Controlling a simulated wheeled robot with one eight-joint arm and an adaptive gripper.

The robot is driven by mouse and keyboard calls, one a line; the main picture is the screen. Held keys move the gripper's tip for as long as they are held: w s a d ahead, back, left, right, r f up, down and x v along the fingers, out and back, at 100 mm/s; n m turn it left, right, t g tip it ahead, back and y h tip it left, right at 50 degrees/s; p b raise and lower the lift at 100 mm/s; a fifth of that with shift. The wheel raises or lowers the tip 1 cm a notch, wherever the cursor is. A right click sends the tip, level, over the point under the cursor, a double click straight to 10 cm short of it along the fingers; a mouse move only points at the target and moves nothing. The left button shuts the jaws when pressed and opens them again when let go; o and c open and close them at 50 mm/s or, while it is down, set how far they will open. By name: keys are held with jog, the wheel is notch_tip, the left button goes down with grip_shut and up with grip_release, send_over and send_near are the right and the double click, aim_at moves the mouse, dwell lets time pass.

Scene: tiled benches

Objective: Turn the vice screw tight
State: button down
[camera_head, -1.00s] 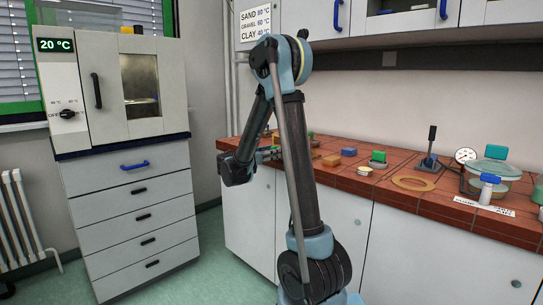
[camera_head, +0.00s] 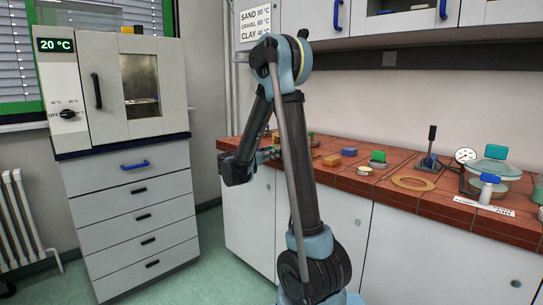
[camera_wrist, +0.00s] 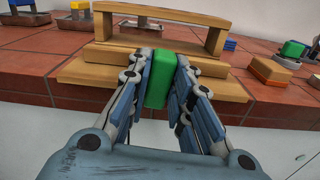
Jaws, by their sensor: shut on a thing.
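In the wrist view a green block-shaped handle (camera_wrist: 159,82) stands between the two fingers of my gripper (camera_wrist: 161,88). The fingers are shut on it from both sides. The screw's shaft is hidden behind the handle and fingers. In the head view my gripper (camera_head: 268,154) reaches the far left end of the bench, and my arm hides most of the vice there.
The red tiled bench (camera_head: 330,178) carries a yellow block, a blue-topped block (camera_head: 349,151) and a green-topped block (camera_head: 378,156) to the right. Farther right are a black lever (camera_head: 431,146), a tan ring (camera_head: 413,183) and a dial gauge (camera_head: 465,155). The floor left of my arm is clear.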

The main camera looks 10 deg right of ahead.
jog(key=shift+s+f+m, duration=0.1)
jog(key=shift+f+m, duration=0.1)
jog(key=shift+m, duration=3.9)
jog(key=shift+s+f+m, duration=0.1)
jog(key=shift+f+m, duration=0.05)
jog(key=shift+m, duration=3.95)
jog(key=shift+d, duration=0.1)
jog(key=c, duration=1.4)
grip_release()
jog(key=shift+c, duration=0.2)
jog(key=v, duration=1.2)
